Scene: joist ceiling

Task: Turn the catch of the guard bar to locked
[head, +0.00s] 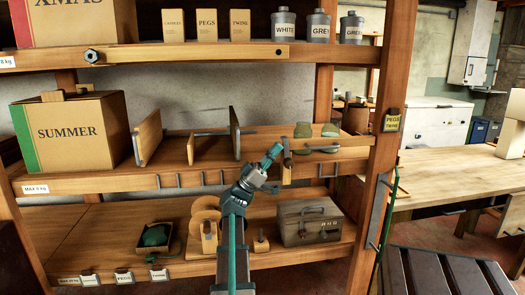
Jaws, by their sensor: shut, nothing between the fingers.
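My gripper (273,152) is shut and empty, with its teal fingertips pointing up and right in front of the middle shelf. Just right of the fingertips, a short wooden piece with a dark grey upright part (287,157) stands at the middle shelf's front edge. I cannot tell whether the gripper touches it, or whether it is a catch. A long wooden bar (190,54), which looks like a guard bar, lies level along the top shelf's front edge. A grey hexagonal fitting (91,56) sits at its left end, and a dark spot shows near its right end.
Grey canisters (318,27) stand on the top shelf. Below are a toolbox (308,222) and a tray (152,239). A wooden post (382,145) bounds the right side.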

